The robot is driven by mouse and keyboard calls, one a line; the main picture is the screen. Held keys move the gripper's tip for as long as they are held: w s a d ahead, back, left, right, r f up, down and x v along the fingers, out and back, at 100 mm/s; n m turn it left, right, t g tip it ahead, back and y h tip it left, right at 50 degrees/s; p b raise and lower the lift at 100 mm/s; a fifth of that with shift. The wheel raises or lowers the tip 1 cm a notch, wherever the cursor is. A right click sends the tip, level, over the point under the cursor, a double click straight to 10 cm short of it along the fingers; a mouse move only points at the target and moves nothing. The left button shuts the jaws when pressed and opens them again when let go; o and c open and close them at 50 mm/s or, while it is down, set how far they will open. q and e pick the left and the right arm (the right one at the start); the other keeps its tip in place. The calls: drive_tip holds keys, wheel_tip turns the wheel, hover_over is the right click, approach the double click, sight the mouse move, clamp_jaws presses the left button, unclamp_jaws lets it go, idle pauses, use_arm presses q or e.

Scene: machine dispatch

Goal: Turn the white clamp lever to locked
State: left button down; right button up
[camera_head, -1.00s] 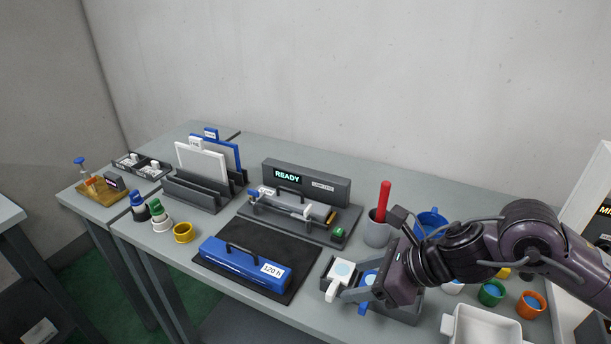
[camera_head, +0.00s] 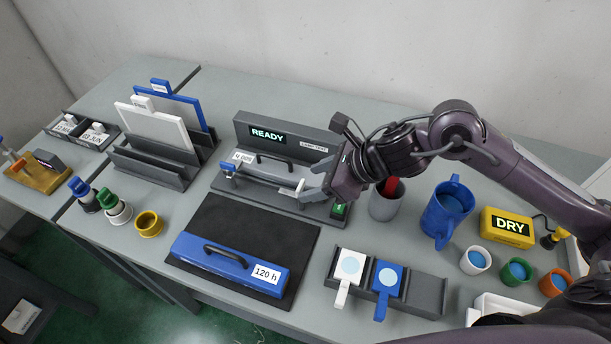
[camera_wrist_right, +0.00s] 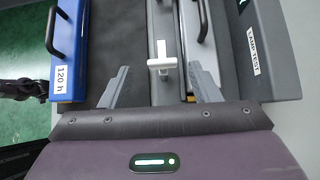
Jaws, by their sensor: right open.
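The white clamp lever (camera_head: 299,187) is at the right front of the grey fixture (camera_head: 230,187) below the READY display. In the right wrist view it is a small white T-shaped lever (camera_wrist_right: 162,62), ahead of and between the fingertips. My right gripper (camera_head: 318,181) is open at the fixture's right end, close to the lever. In the right wrist view its two fingers (camera_wrist_right: 160,84) are spread wide with nothing between the pads. I cannot tell whether a finger touches the lever. My left gripper is out of view.
White (camera_head: 348,267) and blue (camera_head: 386,280) paddles lie in a holder in front.

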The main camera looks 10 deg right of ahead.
sight(301, 185)
drive_tip(key=x, duration=0.2)
drive_tip(key=shift+w+a+f, duration=0.1)
drive_tip(key=shift+w, duration=0.2)
drive_tip(key=shift+w+a+f, duration=0.15)
drive_tip(key=shift+a+f, duration=0.05)
drive_tip(key=shift+f, duration=0.15)
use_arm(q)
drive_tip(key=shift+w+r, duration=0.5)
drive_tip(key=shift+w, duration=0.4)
use_arm(e)
drive_tip(key=shift+c, duration=0.5)
drive_tip(key=c, duration=0.9)
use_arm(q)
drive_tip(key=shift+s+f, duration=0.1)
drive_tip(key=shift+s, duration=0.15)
